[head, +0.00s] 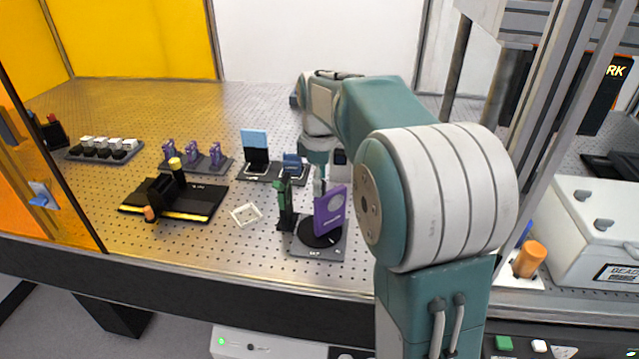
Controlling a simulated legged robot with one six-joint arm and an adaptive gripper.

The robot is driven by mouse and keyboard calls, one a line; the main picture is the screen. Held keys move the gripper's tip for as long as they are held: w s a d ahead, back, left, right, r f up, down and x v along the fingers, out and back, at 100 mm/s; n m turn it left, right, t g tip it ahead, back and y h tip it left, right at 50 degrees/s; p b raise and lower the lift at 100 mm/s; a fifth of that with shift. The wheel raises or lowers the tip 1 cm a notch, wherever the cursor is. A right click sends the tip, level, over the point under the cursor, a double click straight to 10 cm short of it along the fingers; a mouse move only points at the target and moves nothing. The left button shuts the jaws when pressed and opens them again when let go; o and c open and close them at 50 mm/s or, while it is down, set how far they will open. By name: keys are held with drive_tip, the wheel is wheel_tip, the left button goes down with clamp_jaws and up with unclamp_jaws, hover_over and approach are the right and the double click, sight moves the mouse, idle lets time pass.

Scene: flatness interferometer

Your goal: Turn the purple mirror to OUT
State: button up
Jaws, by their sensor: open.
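The purple mirror (331,210) is a flat upright plate with a pale round face. It stands on a black round disc (319,232) set on a grey square base (316,251) near the front of the table. The base has a small white label, too small to read. My gripper (319,186) is just behind and left of the mirror plate, at the end of my arm, which reaches over from the right. It is open, and partly hidden by the plate. Whether it touches the mirror cannot be told.
A dark green post (286,206) stands close left of the mirror. Blue-topped holders (255,147), a rack of small purple parts (192,154) and a black stand with a yellow knob (174,199) are farther left. A white case (598,225) stands right. The perforated table (150,105) is clear at back left.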

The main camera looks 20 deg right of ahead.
drive_tip(key=shift+f, duration=0.55)
clamp_jaws()
drive_tip(key=shift+m, duration=0.4)
drive_tip(key=m, duration=0.3)
drive_tip(key=shift+m, duration=2.6)
unclamp_jaws()
